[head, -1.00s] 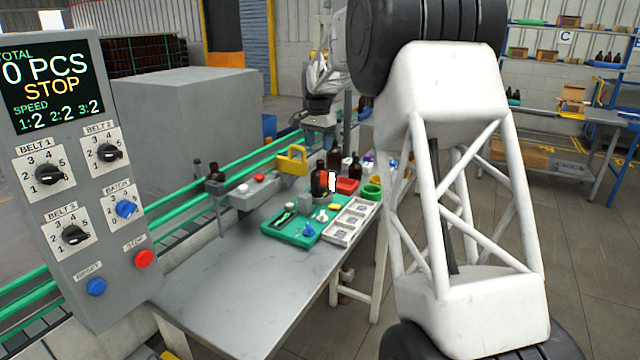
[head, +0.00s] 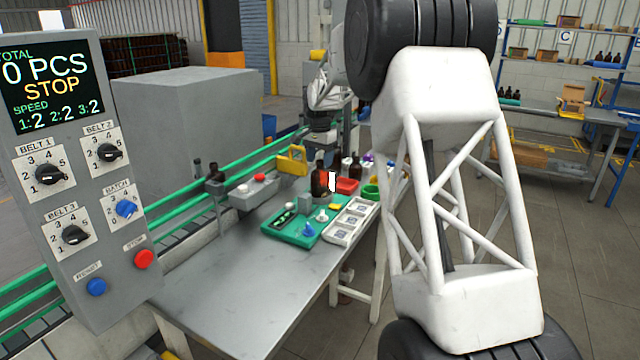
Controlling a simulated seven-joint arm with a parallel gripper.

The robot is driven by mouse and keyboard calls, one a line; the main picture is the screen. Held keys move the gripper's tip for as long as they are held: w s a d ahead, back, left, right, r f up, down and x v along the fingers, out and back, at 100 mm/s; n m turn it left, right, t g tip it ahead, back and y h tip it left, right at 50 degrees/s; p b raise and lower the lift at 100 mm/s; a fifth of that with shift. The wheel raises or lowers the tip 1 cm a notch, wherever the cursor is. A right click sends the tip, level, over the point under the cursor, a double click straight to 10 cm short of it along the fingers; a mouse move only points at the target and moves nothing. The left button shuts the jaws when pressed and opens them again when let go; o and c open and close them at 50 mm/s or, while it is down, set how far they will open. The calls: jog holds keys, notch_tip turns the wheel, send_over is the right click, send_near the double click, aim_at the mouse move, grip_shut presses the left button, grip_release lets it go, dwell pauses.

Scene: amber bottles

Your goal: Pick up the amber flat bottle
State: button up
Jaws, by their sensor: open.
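An amber bottle (head: 319,180) stands upright on the far part of the workbench, with a white label patch at its right side. Other dark amber bottles, one of them (head: 355,168), stand just behind it. At this size I cannot tell which one is flat. My gripper (head: 320,137) is small and dark at the end of my white arm, above and behind the bottles and apart from them. It is open, and its fingers are hard to make out. My large arm link covers the right middle of the view.
A red bin (head: 346,185) and a yellow part (head: 292,160) are close by. The grey bench front (head: 240,290) is clear. A control panel stands left.

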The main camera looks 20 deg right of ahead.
jog(key=shift+f, duration=1.1)
jog(key=shift+c, duration=0.4)
grip_shut()
